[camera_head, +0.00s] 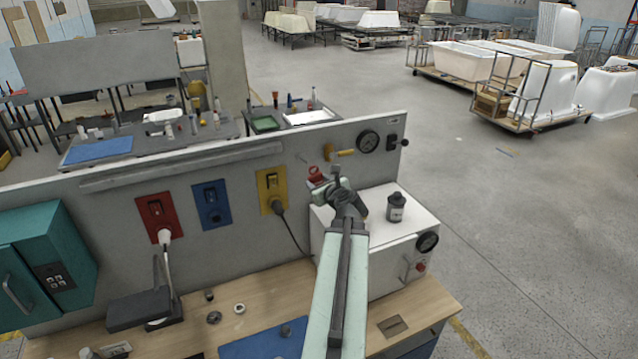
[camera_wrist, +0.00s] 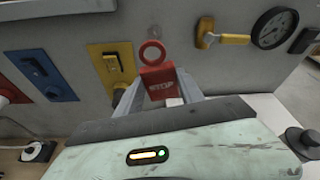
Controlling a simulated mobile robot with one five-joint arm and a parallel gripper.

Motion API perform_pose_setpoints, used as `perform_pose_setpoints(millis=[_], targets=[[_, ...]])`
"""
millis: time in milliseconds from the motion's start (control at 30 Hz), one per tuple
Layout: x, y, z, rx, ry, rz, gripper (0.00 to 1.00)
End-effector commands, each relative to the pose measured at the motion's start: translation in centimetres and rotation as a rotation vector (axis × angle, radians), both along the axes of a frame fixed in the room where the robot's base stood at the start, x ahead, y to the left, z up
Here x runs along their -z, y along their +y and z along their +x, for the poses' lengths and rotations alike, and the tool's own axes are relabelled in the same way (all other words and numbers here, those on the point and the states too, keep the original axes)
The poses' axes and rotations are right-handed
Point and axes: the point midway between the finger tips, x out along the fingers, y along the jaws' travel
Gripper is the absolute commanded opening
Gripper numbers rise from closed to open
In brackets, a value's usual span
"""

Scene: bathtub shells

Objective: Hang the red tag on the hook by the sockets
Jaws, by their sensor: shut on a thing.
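The red tag (camera_head: 315,174) has a ring at its top and stands upright in my gripper (camera_head: 326,180). A small thin peg, which looks like the hook (camera_head: 302,158), sticks out of the grey panel, up and left of the tag. The red, blue and yellow sockets (camera_head: 271,190) are in a row to the left; the yellow one is nearest.
A yellow-handled valve (camera_head: 341,153) and a round gauge (camera_head: 368,141) are on the panel to the right. A white box (camera_head: 388,262) with a dark jar (camera_head: 396,207) on top stands below my gripper. A black cable hangs from the yellow socket.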

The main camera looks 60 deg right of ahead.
Motion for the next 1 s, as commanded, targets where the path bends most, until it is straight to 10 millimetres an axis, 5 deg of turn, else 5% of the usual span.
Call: perform_pose_setpoints(millis=[1000], targets=[[0.6,-4.7,4.2,0.018,0.0,0.001,0.04]])
